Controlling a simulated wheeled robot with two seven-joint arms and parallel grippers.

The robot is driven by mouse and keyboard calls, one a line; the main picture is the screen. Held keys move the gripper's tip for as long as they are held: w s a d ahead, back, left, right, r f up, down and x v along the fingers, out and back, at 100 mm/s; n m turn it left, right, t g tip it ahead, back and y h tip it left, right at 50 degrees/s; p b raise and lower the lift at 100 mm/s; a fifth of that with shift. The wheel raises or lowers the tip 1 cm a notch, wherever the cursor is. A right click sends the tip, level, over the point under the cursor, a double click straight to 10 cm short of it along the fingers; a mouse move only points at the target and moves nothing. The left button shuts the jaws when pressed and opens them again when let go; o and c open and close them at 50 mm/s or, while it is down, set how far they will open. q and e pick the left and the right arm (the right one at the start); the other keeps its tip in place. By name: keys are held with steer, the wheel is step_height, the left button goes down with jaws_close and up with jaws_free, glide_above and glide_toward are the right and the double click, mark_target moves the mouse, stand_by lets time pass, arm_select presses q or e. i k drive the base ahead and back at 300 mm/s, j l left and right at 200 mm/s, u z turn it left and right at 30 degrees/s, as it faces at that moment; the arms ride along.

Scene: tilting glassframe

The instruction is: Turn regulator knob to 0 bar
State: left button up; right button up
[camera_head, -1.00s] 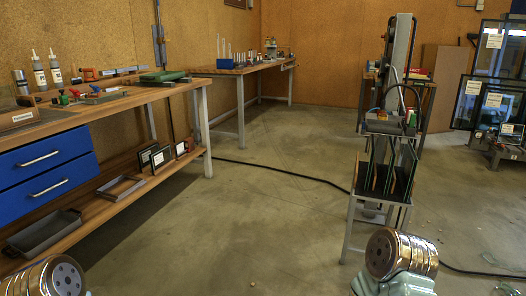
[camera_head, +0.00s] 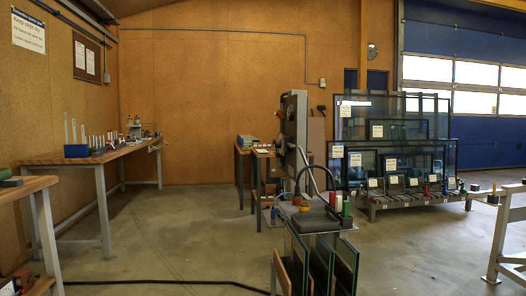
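A tall grey upright panel (camera_head: 293,130) stands right of the middle, seen nearly edge-on, with small dark round parts on its left side. I cannot tell which of these, if any, is the regulator knob, and no pressure reading is legible. A small stand top (camera_head: 312,222) in front of it carries red, white and green bottle-like items and a black curved hose. Neither of my grippers is in view.
Dark glass panes (camera_head: 342,268) stand upright in a rack below the stand top. A black cable (camera_head: 170,283) crosses the floor. Workbenches (camera_head: 102,158) line the left, framed panes (camera_head: 395,150) fill a rack behind, and a grey frame (camera_head: 500,235) stands right.

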mark_target(277, 143)
steer(key=i+j+z, duration=0.2)
steer(key=z, duration=0.2)
steer(key=i+j+z, duration=0.15)
steer(key=j+z, duration=0.2)
steer(key=i+j+z, duration=0.1)
steer(key=j+z, duration=0.15)
steer(key=z, duration=0.15)
steer(key=i+j+z, duration=0.1)
steer(key=j+z, duration=0.25)
